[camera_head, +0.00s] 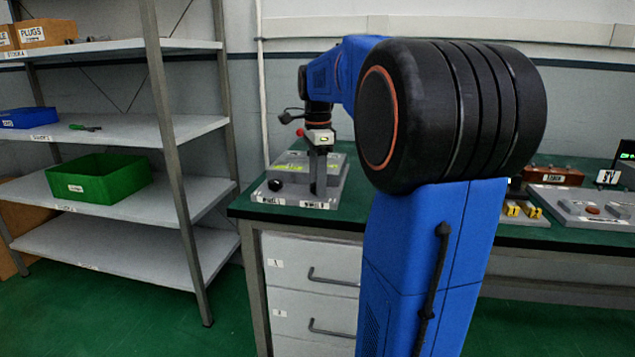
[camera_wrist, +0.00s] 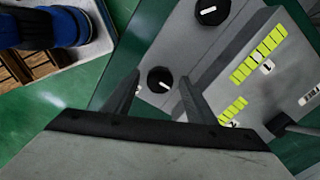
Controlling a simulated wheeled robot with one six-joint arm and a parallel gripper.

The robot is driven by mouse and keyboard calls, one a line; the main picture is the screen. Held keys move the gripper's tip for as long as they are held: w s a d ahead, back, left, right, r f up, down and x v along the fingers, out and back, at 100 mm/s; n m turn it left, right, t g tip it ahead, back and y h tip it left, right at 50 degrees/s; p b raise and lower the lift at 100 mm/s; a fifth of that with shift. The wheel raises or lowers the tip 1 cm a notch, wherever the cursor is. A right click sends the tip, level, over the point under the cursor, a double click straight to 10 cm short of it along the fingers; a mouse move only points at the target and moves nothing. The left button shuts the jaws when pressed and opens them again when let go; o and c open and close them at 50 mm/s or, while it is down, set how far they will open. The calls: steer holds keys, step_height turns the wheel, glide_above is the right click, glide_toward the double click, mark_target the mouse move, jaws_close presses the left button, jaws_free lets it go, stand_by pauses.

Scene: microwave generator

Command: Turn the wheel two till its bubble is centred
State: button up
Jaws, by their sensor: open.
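A grey device (camera_head: 336,182) stands on the green bench. In the wrist view, a black wheel (camera_wrist: 160,80) with a white mark sits between the fingertips of my gripper (camera_wrist: 159,77), nearest the scale labelled 2; it appears to be wheel two. The fingers are apart, one on each side, and I cannot tell whether they touch it. A yellow-green segmented scale (camera_wrist: 232,110) by label 2 is partly hidden by my gripper, and I cannot make out its bubble. In the head view, my gripper (camera_head: 318,188) points down over the device's front plate.
Another black wheel (camera_wrist: 212,10) is close by, with a longer yellow-green scale (camera_wrist: 258,53) labelled 1. A shelf rack with a green bin (camera_head: 98,178) stands left of the bench. Yellow blocks (camera_head: 522,209) and a grey panel (camera_head: 585,206) lie to the right.

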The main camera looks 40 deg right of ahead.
steer(key=shift+f, duration=0.15)
steer(key=shift+c, duration=0.6)
steer(key=c, duration=0.9)
